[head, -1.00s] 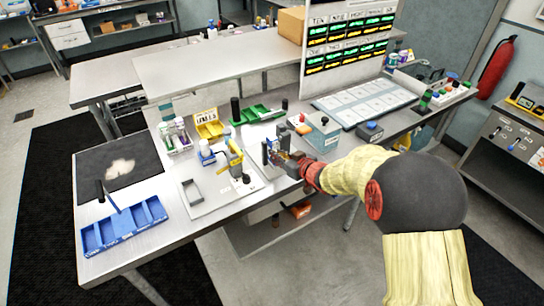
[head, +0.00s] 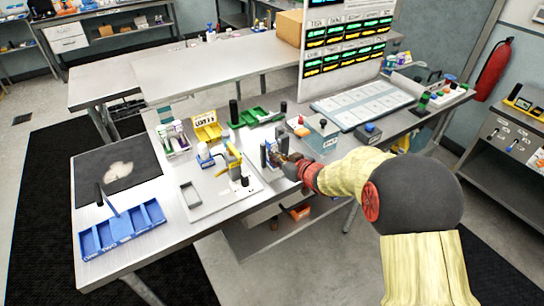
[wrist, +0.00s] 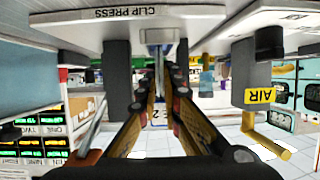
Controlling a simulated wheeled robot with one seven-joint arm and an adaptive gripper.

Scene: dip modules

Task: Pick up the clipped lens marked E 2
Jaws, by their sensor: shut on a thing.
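My gripper (head: 279,158) is at the clip press (head: 265,154), near the front edge of the bench. In the wrist view, its two fingers (wrist: 160,84) close in on a thin, pale piece in front of the press. A small label with a readable "2" (wrist: 158,114) shows between the fingers. This fits the lens marked E 2, but the fingers hide most of it and I cannot read the E. The press label (wrist: 120,13) reads CLIP PRESS. In the head view the lens is too small to make out.
A yellow AIR fixture (wrist: 258,96) stands to the right in the wrist view. On the bench are a blue divided tray (head: 122,232), a yellow bin (head: 207,130), a green tray (head: 258,116) and a grey-blue box (head: 322,134). A display board (head: 350,40) stands behind.

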